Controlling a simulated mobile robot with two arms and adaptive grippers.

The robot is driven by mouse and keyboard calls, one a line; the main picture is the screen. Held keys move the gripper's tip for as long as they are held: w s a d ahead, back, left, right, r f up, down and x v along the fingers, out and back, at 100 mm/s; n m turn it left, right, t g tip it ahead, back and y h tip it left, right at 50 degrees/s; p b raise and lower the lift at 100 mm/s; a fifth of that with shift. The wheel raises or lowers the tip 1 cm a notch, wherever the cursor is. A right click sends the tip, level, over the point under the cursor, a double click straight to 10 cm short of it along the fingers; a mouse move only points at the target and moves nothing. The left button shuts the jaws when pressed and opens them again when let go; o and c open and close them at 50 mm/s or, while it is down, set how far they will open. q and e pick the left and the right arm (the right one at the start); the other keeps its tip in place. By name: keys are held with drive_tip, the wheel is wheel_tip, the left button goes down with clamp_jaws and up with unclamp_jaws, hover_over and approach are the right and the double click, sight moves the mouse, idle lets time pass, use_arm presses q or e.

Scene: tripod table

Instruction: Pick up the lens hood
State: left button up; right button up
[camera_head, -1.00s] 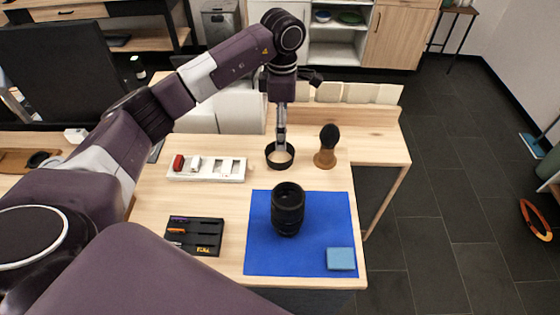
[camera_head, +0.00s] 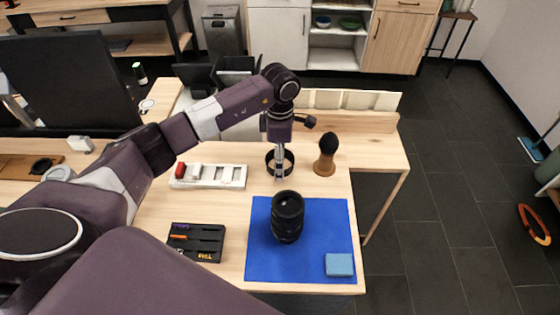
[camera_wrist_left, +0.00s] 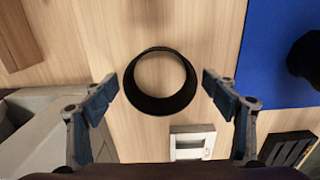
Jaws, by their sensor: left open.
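The lens hood is a black open ring (camera_head: 291,163) standing on the wooden table behind the blue mat. In the left wrist view, the lens hood (camera_wrist_left: 163,104) lies between the fingers, with wood showing through its opening. My left gripper (camera_head: 280,176) points down at the lens hood in the head view. In the left wrist view, my left gripper (camera_wrist_left: 162,88) is open, with one finger on each side of the ring. My right gripper is not in view.
A black lens (camera_head: 288,217) stands on the blue mat (camera_head: 265,262) with a light-blue block (camera_head: 339,265).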

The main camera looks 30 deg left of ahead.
use_arm(q)
drive_tip(key=shift+c, duration=0.4)
drive_tip(key=c, duration=1)
